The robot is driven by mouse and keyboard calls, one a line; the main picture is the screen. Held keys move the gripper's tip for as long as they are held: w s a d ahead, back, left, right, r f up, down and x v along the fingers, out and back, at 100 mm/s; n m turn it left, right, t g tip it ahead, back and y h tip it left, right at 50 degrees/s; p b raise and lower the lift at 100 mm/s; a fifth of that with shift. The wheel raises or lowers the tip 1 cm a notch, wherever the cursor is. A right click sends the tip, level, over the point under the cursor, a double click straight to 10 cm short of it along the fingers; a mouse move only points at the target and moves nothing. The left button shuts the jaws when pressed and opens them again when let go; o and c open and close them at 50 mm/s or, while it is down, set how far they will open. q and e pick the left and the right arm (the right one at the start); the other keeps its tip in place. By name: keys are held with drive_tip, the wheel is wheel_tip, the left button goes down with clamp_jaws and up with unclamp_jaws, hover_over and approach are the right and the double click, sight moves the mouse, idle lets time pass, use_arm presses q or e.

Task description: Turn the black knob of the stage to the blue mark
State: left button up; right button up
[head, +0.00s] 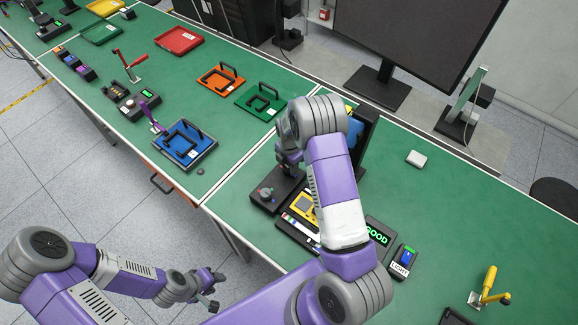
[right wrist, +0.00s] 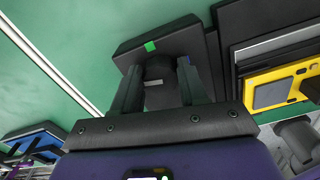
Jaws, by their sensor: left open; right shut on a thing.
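The stage (head: 268,203) is a dark box on the green table, left of the yellow device. In the right wrist view the stage (right wrist: 125,57) fills the top middle and carries a green mark (right wrist: 150,46). My right gripper (right wrist: 158,78) reaches over it, its two fingers on either side of the black knob (right wrist: 157,68), shut on it. A small pale line shows on the knob. In the head view my right arm partly covers the stage. My left gripper (head: 208,290) is open and empty, off the table's front edge, low left.
A yellow device (head: 303,208) in a dark frame stands right beside the stage. A display reading GOOD (head: 377,236) and a LIGHT box (head: 402,262) lie further right. A blue tray (head: 185,147) is on the neighbouring table. A monitor (head: 405,40) stands behind.

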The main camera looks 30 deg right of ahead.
drive_tip(key=m+b, duration=0.2)
drive_tip(key=m, duration=0.2)
drive_tip(key=shift+m, duration=0.3)
drive_tip(key=m+b, duration=0.2)
drive_tip(key=m, duration=0.1)
drive_tip(key=shift+m, duration=0.3)
drive_tip(key=m+b, duration=0.1)
drive_tip(key=m, duration=0.3)
drive_tip(key=shift+s+a+r+m, duration=0.1)
drive_tip(key=shift+m, duration=0.2)
drive_tip(key=m+b, duration=0.1)
drive_tip(key=m, duration=0.2)
drive_tip(key=shift+m, duration=0.3)
drive_tip(key=m, duration=0.4)
drive_tip(key=shift+a+m, duration=0.15)
drive_tip(key=shift+m, duration=0.15)
drive_tip(key=m, duration=0.3)
drive_tip(key=shift+r+m, duration=0.1)
drive_tip(key=shift+m, duration=0.2)
drive_tip(key=m, duration=0.4)
drive_tip(key=shift+a, duration=0.1)
drive_tip(key=shift+w+m+p, duration=0.2)
drive_tip(key=shift+m+p, duration=0.45)
drive_tip(key=shift+m, duration=1.85)
